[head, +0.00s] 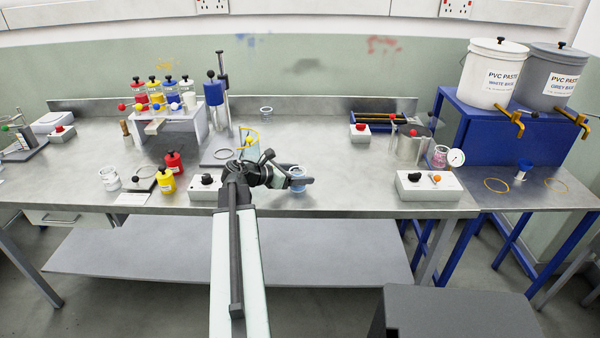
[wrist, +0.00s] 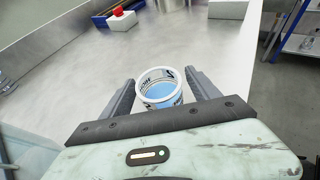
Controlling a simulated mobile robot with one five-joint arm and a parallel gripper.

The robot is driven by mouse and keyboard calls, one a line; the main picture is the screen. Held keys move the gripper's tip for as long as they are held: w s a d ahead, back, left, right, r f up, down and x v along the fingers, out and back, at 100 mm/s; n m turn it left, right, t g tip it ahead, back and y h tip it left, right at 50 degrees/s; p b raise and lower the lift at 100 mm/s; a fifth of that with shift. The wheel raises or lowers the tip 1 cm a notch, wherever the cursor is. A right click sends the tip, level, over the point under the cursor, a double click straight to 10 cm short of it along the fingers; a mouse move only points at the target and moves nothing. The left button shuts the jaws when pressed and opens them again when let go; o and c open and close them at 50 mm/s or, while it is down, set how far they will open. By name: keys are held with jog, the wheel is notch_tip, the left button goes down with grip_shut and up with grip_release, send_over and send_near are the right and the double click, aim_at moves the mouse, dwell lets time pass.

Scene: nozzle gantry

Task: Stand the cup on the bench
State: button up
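The cup (wrist: 160,88) is a small open pot with a white rim, dark lettering and pale blue inside. In the wrist view it sits between the two fingers of my gripper (wrist: 161,82), which close in against both its sides. In the head view the cup (head: 298,173) shows at the end of my gripper (head: 296,181), partly hidden by it, over the front part of the steel bench (head: 340,190). It looks roughly upright. I cannot tell whether its base touches the bench.
A box with a black knob (head: 206,184) is left of my gripper, and a box with an orange knob (head: 430,186) is to the right. Red and yellow bottles (head: 166,181) and a glass jar (head: 110,179) stand at left. The bench between gripper and right box is clear.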

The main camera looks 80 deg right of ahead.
jog(key=shift+w+a+r, duration=0.1)
jog(key=shift+r, duration=0.25)
jog(key=p+v, duration=0.4)
jog(key=v, duration=0.7)
jog(key=shift+w+a+p, duration=0.2)
jog(key=shift+a+p, duration=0.05)
jog(key=shift+p, duration=0.1)
